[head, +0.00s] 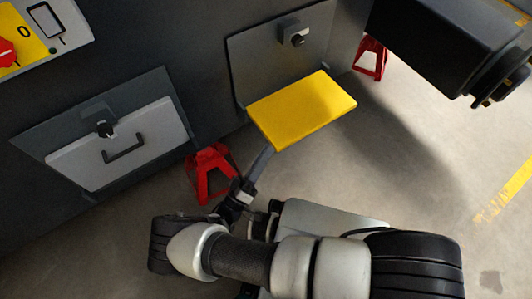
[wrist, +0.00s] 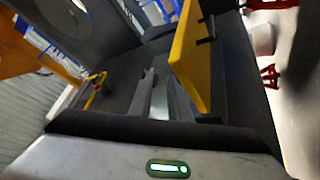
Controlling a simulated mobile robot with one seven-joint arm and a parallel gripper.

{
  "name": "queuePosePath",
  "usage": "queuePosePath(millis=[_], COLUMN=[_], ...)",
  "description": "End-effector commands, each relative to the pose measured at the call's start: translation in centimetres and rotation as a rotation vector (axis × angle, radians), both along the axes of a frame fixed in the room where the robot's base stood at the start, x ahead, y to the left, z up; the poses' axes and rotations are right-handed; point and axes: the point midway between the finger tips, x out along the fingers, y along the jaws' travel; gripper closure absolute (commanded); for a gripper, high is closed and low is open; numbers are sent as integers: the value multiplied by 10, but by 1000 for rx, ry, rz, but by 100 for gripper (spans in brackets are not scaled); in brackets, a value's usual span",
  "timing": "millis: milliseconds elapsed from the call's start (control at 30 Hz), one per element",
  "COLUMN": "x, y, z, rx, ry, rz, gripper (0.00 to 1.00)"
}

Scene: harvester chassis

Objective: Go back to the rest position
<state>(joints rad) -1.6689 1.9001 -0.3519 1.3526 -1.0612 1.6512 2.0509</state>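My gripper (head: 240,192) is low in front of the grey chassis in the head view. It is beside a red stand and below the near corner of a yellow folded-down panel (head: 302,109). A grey strut runs from the panel's underside to near my gripper; I cannot tell if they touch. In the wrist view the gripper's metal body with a green light fills the bottom, and the yellow panel (wrist: 190,65) rises edge-on close beyond it. Its fingers are too dark to tell apart from the grey bars there, so its opening is unclear.
Red stands (head: 211,172) are under the chassis, one more (head: 371,57) at the back. A dark box-like part (head: 440,40) juts in at upper right. Floor at right is clear.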

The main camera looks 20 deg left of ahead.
Motion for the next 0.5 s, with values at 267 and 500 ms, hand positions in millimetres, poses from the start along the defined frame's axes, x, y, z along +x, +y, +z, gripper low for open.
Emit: queuePosePath(millis=[267,500], x=[-62,-62], y=[4,4], z=[-79,-72], rx=[112,112], ry=[205,205], rz=[-25,-25], gripper=[83,83])
